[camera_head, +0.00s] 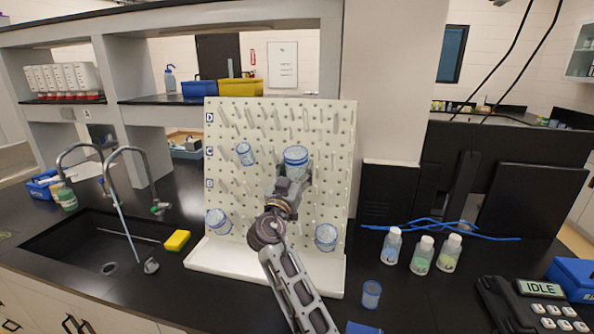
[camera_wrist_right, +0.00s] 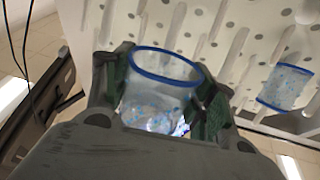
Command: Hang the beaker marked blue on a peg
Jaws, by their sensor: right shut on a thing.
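A clear beaker with a blue rim (camera_head: 296,156) is in my right gripper (camera_head: 290,180), in front of the upper middle of the white pegboard (camera_head: 341,130). In the right wrist view, the green-padded fingers clasp this beaker (camera_wrist_right: 160,95) from both sides; its mouth shows as an oval, tilted. Pegs stand close behind it. Whether a peg is inside the beaker, I cannot tell. Other blue-rimmed beakers hang on the board, at upper left (camera_head: 245,154), lower left (camera_head: 218,221) and lower right (camera_head: 326,237). My left gripper is out of view.
Another beaker (camera_head: 371,294) stands on the black counter right of the board. Three bottles (camera_head: 422,255) and blue tubing (camera_head: 440,228) are farther right. A sink (camera_head: 90,250) with taps and a yellow sponge (camera_head: 177,240) are at left.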

